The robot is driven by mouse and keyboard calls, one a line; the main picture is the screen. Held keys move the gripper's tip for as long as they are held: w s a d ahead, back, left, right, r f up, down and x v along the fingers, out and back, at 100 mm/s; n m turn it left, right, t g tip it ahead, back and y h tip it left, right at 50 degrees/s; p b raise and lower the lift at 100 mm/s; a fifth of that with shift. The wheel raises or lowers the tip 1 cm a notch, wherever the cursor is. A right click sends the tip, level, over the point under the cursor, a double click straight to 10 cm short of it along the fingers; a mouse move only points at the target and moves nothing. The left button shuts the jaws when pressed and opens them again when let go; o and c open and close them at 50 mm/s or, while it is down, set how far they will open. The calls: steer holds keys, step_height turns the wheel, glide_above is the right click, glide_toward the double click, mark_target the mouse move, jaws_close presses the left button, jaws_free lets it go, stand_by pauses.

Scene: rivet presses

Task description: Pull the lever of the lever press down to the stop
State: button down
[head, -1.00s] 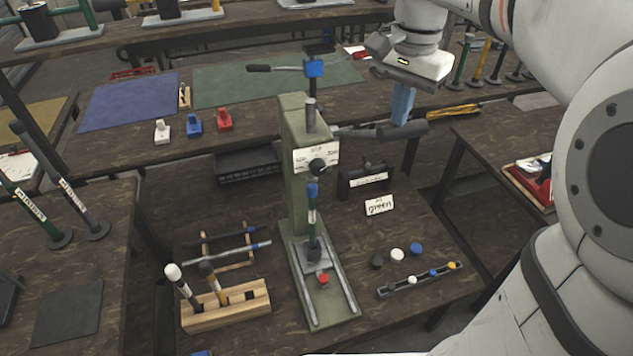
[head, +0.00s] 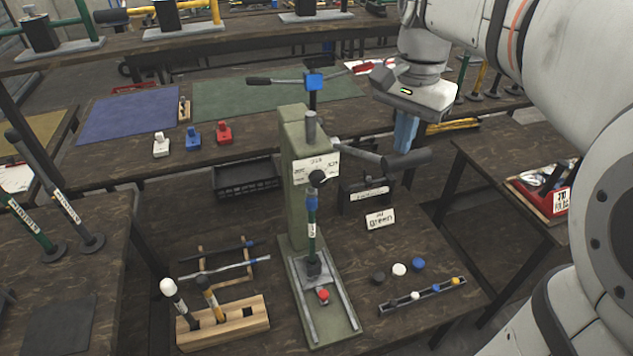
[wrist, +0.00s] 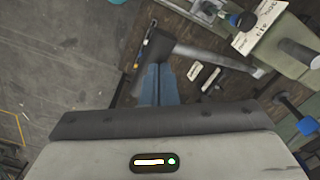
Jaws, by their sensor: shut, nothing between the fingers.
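The lever press has a grey-green column (head: 294,185) with a white label plate. Its lever (head: 360,152) runs from the column to the right and slopes slightly downward to a thick dark grip (head: 407,160). My gripper (head: 404,148) is shut and empty, with its blue fingers pointing down at the grip. The fingertips meet the grip or lie just behind it; exact contact is unclear. In the wrist view the fingers (wrist: 158,84) reach to the dark grip (wrist: 158,48), and the lever bar (wrist: 215,60) leads right to the press.
A wooden block (head: 225,323) with upright tools stands left of the press base. Several coloured caps and a dark rail (head: 423,297) lie to the right. A side table (head: 490,150) is at the right.

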mark_target(405, 156)
steer(key=shift+f, duration=0.1)
steer(key=shift+s+d+f+b, duration=0.1)
steer(key=shift+s+f+b, duration=0.2)
steer(key=shift+f+b, duration=0.35)
steer(key=shift+s+d+f+b, duration=0.1)
steer(key=shift+s+f+b, duration=0.3)
steer(key=shift+f, duration=0.4)
steer(key=shift+s+d+f+b, duration=0.1)
steer(key=shift+s+f+b, duration=0.1)
steer(key=shift+f+b, duration=0.5)
steer(key=shift+s+d+f+b, duration=0.1)
steer(key=shift+s+f+b, duration=0.1)
steer(key=shift+f+b, duration=0.4)
steer(key=shift+f, duration=0.2)
steer(key=f+b, duration=0.2)
steer(key=f, duration=0.1)
steer(key=shift+s, duration=0.35)
steer(key=shift+f, duration=0.15)
